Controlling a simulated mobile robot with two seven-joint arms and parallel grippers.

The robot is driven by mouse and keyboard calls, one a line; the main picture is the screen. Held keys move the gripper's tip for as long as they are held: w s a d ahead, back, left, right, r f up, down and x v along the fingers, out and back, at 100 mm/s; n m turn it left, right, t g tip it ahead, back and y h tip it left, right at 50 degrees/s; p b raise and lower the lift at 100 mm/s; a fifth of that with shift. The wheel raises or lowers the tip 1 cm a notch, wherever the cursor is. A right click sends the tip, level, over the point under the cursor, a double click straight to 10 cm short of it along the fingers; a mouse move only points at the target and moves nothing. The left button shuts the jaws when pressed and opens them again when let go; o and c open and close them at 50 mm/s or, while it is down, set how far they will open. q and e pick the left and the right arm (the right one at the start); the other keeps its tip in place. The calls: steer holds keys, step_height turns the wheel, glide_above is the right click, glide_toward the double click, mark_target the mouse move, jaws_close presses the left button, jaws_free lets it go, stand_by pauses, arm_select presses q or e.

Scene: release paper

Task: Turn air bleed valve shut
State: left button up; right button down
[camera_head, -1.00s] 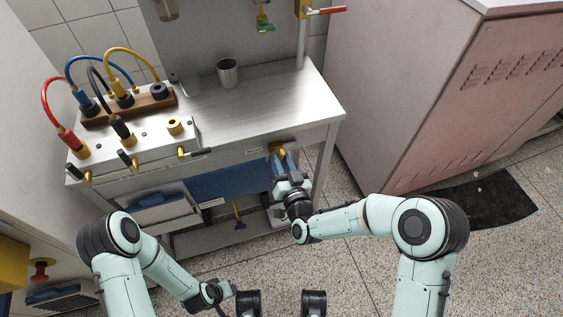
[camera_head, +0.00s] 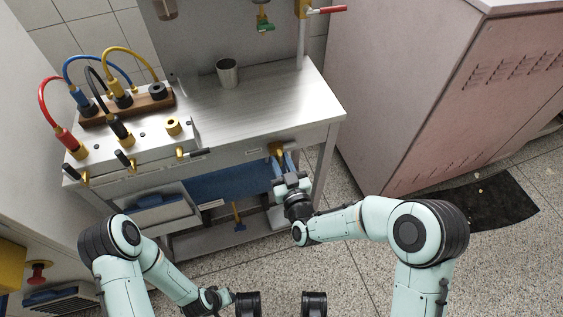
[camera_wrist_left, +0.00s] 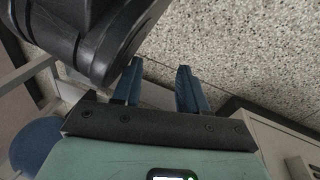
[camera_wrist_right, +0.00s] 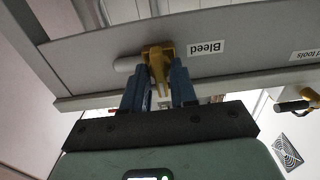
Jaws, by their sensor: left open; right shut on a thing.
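The air bleed valve is a small yellow fitting (camera_wrist_right: 157,58) under the bench front edge, beside a "Bleed" label (camera_wrist_right: 207,47) in the right wrist view. A pale rounded lever end (camera_wrist_right: 125,65) sticks out to its left. In the head view the valve (camera_head: 277,149) is partly hidden by my right gripper (camera_head: 281,160). The blue fingers of my right gripper (camera_wrist_right: 158,73) are closed on the yellow part from below. My left gripper (camera_wrist_left: 157,75) is open and empty over the speckled floor, low and away from the valve.
The metal bench (camera_head: 262,98) holds a cup (camera_head: 228,72) and a block with coloured hoses (camera_head: 135,103). More yellow valves with black handles (camera_head: 182,153) line its front left. A pink cabinet (camera_head: 440,100) stands at right. The floor (camera_head: 345,240) in front is open.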

steer(key=c, duration=1.2)
jaws_free()
steer(key=shift+o, duration=0.2)
arm_select(q)
steer(key=shift+t, duration=0.5)
steer(key=w+r, duration=0.1)
steer(key=w+r+p, duration=0.1)
steer(key=w, duration=0.1)
steer(key=shift+d+r, duration=0.2)
steer(key=shift+r, duration=0.2)
arm_select(e)
steer(key=v, duration=1.3)
steer(key=shift+s, duration=0.2)
steer(key=shift+d, duration=0.1)
